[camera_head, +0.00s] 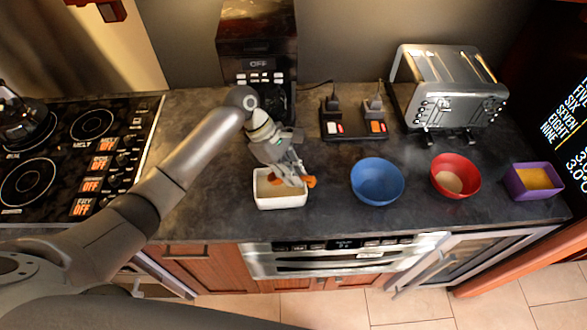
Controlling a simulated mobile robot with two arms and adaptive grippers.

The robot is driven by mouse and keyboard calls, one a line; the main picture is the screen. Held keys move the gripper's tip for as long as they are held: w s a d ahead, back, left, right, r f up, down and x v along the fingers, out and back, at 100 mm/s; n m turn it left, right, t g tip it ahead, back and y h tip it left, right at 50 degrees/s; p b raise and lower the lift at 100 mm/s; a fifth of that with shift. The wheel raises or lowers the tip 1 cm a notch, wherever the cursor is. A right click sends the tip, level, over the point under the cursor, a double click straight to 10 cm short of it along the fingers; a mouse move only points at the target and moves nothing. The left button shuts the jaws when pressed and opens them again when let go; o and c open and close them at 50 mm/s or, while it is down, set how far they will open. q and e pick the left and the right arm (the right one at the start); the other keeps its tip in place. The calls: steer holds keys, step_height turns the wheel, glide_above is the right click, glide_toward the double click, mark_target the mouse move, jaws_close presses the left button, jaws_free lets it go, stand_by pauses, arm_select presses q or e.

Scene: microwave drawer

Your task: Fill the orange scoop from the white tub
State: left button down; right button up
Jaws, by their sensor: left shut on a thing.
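The white tub (280,203) stands on the dark counter, left of the bowls, with light tan contents. The orange scoop (310,181) shows as a small orange patch at the tub's right side. My left gripper (296,180) is over the tub, pointing down, and is shut on the scoop. The gripper hides most of the scoop and part of the tub's inside, so I cannot tell whether the scoop holds anything. My right gripper is not in view.
A blue bowl (377,183), a red bowl (443,171) with tan contents and a purple box (514,187) with yellow contents stand to the right. Behind are a coffee machine (257,50), a two-part device (353,126) and a toaster (449,88). A stove (65,165) is at left.

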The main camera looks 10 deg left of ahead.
arm_select(q)
steer(key=shift+f+b, duration=0.35)
steer(key=shift+f, duration=1.8)
steer(key=shift+f, duration=0.1)
steer(key=shift+d, duration=0.1)
